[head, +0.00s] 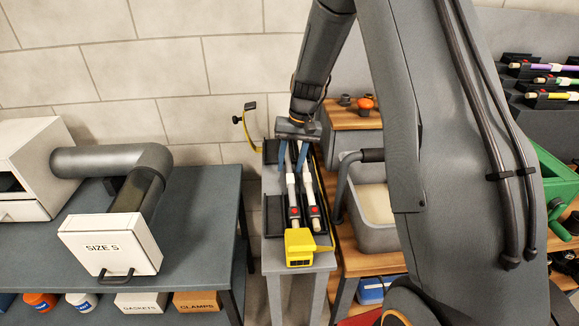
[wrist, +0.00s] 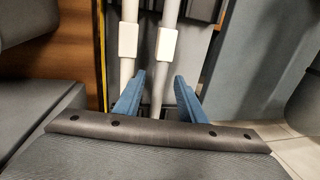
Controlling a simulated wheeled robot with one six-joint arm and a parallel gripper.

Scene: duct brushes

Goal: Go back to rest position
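My gripper (head: 291,167) has two blue fingers and points down over a narrow grey stand (head: 305,265) in the head view. Two duct brushes with pale rods and red marks, a left one (head: 293,203) and a right one (head: 312,203), lie side by side in a black holder there. The fingers are spread apart, one on either side of the left brush's rod. In the wrist view the gripper (wrist: 160,75) shows a gap between its fingers and that rod (wrist: 165,45). The rods' far ends are hidden under my gripper.
A yellow box (head: 299,247) sits at the stand's front end. A grey bin (head: 370,215) and wooden bench are close on the right. A duct elbow (head: 115,160) marked SIZE S stands on the left table (head: 200,220). Coloured brushes (head: 550,80) are racked at far right.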

